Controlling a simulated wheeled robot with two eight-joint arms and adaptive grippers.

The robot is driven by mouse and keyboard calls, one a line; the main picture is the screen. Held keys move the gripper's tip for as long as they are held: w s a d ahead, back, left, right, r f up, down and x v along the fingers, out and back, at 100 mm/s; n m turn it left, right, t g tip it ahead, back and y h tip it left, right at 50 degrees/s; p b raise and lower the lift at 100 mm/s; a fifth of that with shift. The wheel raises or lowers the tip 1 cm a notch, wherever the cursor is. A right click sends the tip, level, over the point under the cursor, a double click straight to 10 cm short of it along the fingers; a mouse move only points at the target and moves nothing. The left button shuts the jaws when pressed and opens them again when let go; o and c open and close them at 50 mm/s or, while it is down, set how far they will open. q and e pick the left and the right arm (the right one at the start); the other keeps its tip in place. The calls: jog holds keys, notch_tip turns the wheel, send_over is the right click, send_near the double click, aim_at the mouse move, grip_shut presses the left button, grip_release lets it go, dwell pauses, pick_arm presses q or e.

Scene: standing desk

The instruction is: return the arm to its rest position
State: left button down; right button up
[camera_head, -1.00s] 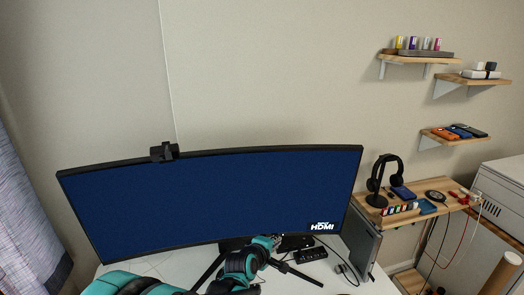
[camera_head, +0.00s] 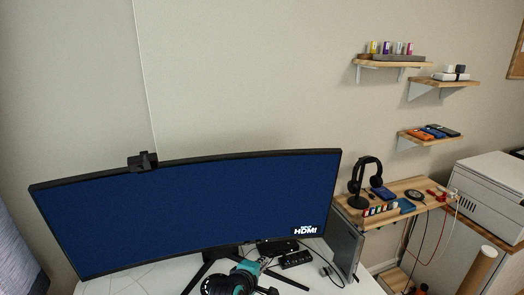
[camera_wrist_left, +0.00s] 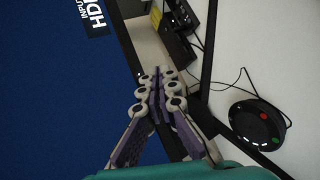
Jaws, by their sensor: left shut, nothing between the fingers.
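My left gripper (camera_head: 265,263) is small and partly hidden there. In the left wrist view my left gripper (camera_wrist_left: 157,80) is shut, its purple and grey fingers together with nothing between them. It is in front of the lower edge of the monitor (camera_head: 190,210). I see no right gripper.
A black box (camera_head: 277,247) and a keypad-like device (camera_head: 295,259) lie on the white desk (camera_head: 350,287). A round black device (camera_wrist_left: 257,125) with a cable lies right of my gripper. A wooden shelf with headphones (camera_head: 364,180) stands at right.

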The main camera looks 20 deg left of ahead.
pick_arm(q)
jog(key=s+a+r+m+g+y, duration=0.1)
jog(key=s+m+g, duration=0.4)
jog(key=s+m, duration=1.2)
jog(key=s+r, duration=0.1)
jog(key=s, duration=0.5)
